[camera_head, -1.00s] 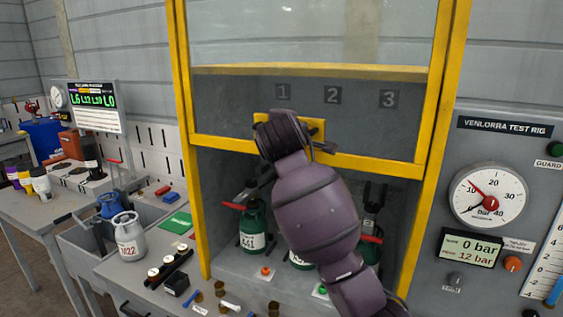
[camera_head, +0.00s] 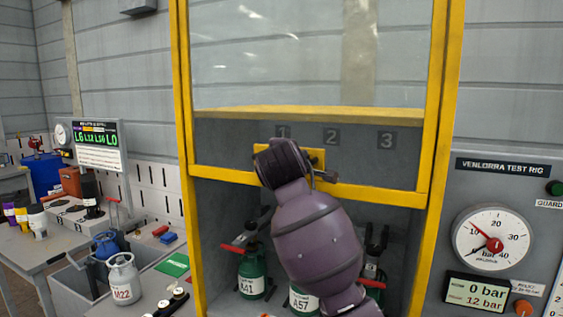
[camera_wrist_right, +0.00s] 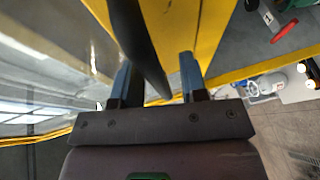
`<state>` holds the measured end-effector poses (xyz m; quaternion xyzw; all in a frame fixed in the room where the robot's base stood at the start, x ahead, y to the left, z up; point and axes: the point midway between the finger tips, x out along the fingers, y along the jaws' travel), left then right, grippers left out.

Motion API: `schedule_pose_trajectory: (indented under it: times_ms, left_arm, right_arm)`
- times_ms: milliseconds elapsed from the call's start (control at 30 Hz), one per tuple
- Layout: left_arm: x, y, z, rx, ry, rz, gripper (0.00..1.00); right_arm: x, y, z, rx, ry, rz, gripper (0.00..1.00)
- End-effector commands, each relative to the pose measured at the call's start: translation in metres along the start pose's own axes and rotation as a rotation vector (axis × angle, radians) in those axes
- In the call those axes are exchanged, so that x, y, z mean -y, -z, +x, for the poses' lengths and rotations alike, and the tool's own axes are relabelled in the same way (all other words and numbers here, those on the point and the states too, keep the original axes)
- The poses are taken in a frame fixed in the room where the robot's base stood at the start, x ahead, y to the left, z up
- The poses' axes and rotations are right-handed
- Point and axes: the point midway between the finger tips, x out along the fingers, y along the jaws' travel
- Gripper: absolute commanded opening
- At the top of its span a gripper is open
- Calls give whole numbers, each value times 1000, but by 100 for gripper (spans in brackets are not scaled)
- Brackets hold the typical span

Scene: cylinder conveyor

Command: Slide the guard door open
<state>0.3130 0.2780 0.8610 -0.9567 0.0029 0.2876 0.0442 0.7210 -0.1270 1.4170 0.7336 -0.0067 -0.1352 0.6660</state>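The guard door (camera_head: 236,175) is a clear pane in a yellow frame on the test rig, with its lower rail partway up the opening. Its handle sits on a yellow plate (camera_head: 318,158) at the middle of that rail. My right gripper (camera_wrist_right: 157,72) is at the handle; its dark wrist covers much of it in the head view. My left gripper is out of view.
Green bottles, including A41 (camera_head: 252,282) and A57 (camera_head: 303,300), stand inside the rig below the door. A gauge panel (camera_head: 492,238) is on the right.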

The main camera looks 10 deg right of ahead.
Motion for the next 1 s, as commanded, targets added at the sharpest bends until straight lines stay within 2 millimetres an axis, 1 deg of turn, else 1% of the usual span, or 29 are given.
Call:
schedule_pose_trajectory:
  times_ms: [167, 267, 367, 567, 700, 800, 900, 1000]
  left_arm:
    - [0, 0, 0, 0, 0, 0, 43]
    - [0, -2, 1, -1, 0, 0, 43]
    - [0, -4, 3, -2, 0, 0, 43]
    - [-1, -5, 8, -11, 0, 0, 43]
    - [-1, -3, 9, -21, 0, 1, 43]
    - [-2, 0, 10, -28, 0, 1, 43]
    - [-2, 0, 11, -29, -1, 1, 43]
    - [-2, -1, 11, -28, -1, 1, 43]
  right_arm:
    - [0, 0, -2, -1, 0, 0, 40]
    - [0, 1, -8, -2, -2, 0, 40]
    - [1, 0, -21, -2, -3, 1, 40]
    - [1, 0, -58, -2, -4, 1, 40]
    - [1, 0, -82, -2, -3, 2, 40]
    - [0, 0, -94, -2, -2, 1, 40]
    - [0, 0, -103, -1, -1, 0, 40]
    - [0, 0, -107, -1, -1, 0, 40]
